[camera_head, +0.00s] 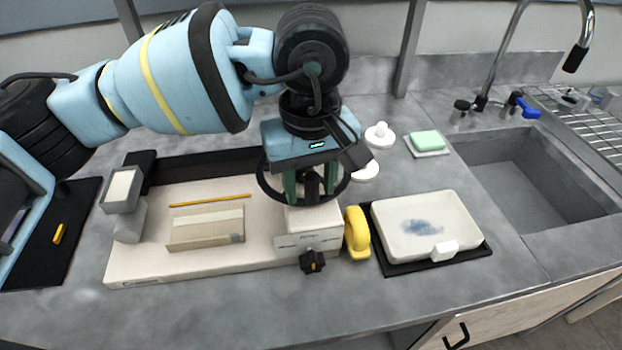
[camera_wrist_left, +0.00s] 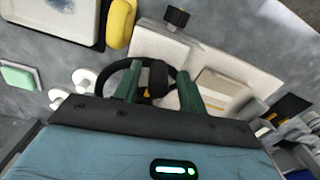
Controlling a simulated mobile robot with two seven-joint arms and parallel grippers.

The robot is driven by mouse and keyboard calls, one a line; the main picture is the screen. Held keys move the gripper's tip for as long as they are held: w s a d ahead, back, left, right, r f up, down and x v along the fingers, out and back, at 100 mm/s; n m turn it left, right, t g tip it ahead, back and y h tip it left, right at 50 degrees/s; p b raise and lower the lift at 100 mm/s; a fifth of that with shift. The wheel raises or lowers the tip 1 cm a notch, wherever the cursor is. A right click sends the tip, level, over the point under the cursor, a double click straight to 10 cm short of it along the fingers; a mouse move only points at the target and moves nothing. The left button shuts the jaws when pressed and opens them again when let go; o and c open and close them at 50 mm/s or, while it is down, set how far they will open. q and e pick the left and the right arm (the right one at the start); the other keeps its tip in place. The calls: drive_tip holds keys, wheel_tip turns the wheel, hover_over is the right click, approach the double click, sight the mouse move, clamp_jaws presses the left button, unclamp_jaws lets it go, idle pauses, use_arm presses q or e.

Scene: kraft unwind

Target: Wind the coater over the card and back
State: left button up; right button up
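The coater is a long white bed (camera_head: 215,262) on the counter, with a white block (camera_head: 308,241) at its right end and a dark knob (camera_head: 312,262) on its front. A black hand wheel (camera_head: 347,183) sits above that block; it also shows in the wrist view (camera_wrist_left: 118,65). The brown card (camera_head: 205,228), with a pale strip across it, lies on the bed left of the block. My left gripper (camera_head: 311,185) points down at the wheel. In the wrist view its green fingers (camera_wrist_left: 160,82) stand apart on either side of a black hub, with gaps seeming to show. My right gripper is out of view.
A thin yellow rod (camera_head: 210,201) lies behind the card. A yellow piece (camera_head: 357,233) and a white tray (camera_head: 440,214) on a black mat stand right of the coater. White knobbed pieces (camera_head: 380,136) and a green sponge (camera_head: 427,141) are behind. A sink (camera_head: 530,180) is far right.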

use_arm(q)
drive_tip(key=shift+r, duration=3.9)
